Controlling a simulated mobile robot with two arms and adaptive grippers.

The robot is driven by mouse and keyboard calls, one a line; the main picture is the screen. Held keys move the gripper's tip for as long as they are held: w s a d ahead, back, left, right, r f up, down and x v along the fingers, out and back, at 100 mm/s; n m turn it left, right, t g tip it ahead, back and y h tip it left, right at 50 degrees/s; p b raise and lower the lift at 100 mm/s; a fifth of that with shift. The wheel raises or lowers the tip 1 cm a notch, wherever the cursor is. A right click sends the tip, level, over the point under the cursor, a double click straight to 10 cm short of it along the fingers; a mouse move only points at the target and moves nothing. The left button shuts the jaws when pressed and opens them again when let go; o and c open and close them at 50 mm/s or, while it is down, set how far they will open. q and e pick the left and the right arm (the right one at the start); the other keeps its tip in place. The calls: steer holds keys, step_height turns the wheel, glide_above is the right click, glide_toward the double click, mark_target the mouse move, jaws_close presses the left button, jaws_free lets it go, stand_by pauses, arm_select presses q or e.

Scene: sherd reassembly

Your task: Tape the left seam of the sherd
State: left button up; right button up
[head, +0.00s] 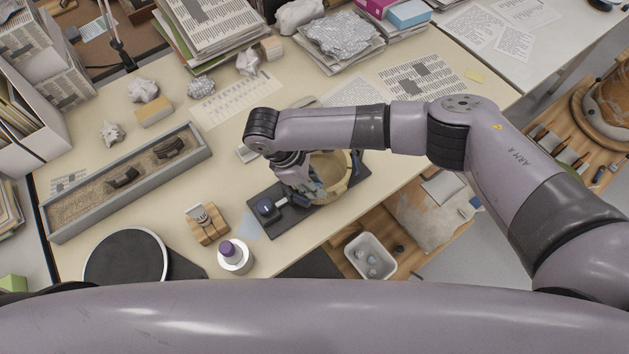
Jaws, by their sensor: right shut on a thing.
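A tan, hollow pot (333,171) stands on a dark pad (294,217) at the middle of the table. Its left side is largely covered by my right gripper (303,189). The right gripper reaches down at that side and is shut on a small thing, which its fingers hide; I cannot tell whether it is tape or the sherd. The seam cannot be made out. A small wooden holder (207,226) with a pale piece on it, perhaps the tape, stands to the left of the pad. My left gripper is not in view.
A purple-capped bottle (233,257) and a black round turntable (126,257) stand at the front left. A long sand tray (85,205) with dark sherds lies at the left. Papers and crumpled foil (343,38) fill the back. A white bin (370,256) sits below the table edge.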

steer(key=o, duration=0.8)
steer(key=v, duration=1.2)
